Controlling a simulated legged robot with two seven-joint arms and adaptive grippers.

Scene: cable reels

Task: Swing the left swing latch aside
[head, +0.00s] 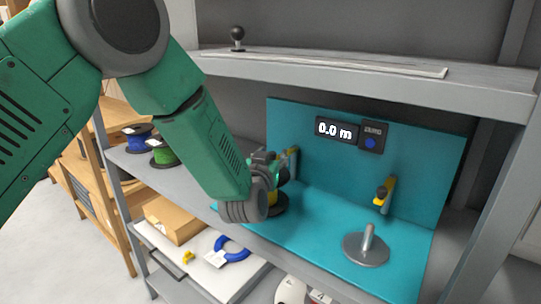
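My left arm reaches in from the left, and my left gripper (281,173) is at the left end of the teal fixture, small and partly hidden by my own wrist. A yellow piece with a grey part, seemingly the left swing latch (292,163), shows just behind the gripper against the teal back panel. Whether they touch, and how the fingers stand, I cannot tell. A dark round base (281,207) with something yellow above it shows below the gripper. My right gripper is out of view.
A grey disc with an upright post (366,247) sits on the teal base (312,220). A display (336,130) reads 0.0 m, beside a blue button (370,143). Blue (138,138) and green (164,152) reels stand left. The shelf above (470,90) limits headroom.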

